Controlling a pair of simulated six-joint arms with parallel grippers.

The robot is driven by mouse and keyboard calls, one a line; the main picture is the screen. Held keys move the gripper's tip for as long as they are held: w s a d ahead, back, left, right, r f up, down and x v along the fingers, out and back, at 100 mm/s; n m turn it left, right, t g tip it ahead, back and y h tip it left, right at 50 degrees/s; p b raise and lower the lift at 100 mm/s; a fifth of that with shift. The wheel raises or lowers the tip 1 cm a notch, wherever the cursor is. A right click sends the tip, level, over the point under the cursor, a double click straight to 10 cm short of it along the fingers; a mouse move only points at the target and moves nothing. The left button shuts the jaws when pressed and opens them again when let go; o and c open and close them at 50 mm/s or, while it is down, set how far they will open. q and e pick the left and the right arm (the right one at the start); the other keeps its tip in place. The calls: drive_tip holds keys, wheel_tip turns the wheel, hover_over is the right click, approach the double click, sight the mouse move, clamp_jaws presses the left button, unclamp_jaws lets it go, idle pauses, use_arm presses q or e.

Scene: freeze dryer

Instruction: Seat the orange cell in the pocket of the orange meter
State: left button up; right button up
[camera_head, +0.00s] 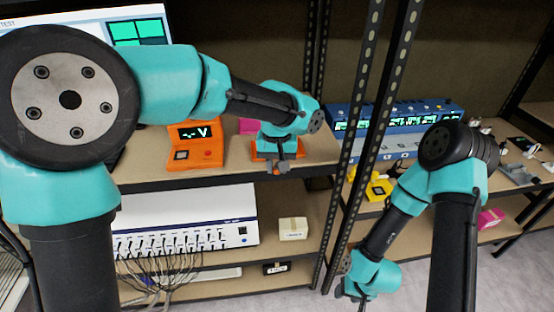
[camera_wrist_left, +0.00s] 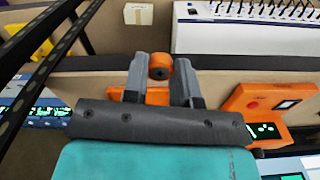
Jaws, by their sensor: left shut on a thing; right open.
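The orange meter (camera_head: 196,148) stands on the upper shelf, left of my left gripper, its display reading "-.- V". A dark square and a small red spot show on its front. In the left wrist view the meter (camera_wrist_left: 245,95) is at the right. My left gripper (camera_head: 281,170) is at the shelf's front edge. The left wrist view shows the round orange cell (camera_wrist_left: 160,66) held between its fingertips (camera_wrist_left: 160,72). The cell is apart from the meter. My right gripper (camera_head: 354,291) hangs low at the right, open and empty; its fingers are hard to make out.
An orange block (camera_head: 262,149) sits behind my left gripper on the shelf. A pink item (camera_head: 248,126) is behind it. Black uprights (camera_head: 372,110) stand between the two arms. A white cabled instrument (camera_head: 190,225) and a small box (camera_head: 293,228) are on the shelf below.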

idle(0.4)
use_arm(q)
drive_tip(key=shift+w+a+r, duration=0.1)
drive_tip(key=shift+w+a, duration=0.2)
drive_tip(key=shift+a, duration=0.1)
drive_tip(key=w+a+r+n, duration=0.2)
drive_tip(key=w+a+n, duration=0.4)
drive_tip(key=a, duration=0.8)
drive_tip(key=n, duration=0.3)
approach(182, 155)
drive_tip(key=shift+a+f, duration=0.1)
drive_tip(key=shift+f, duration=0.15)
drive_tip(key=shift+f, duration=2.85)
drive_tip(key=shift+f, duration=0.55)
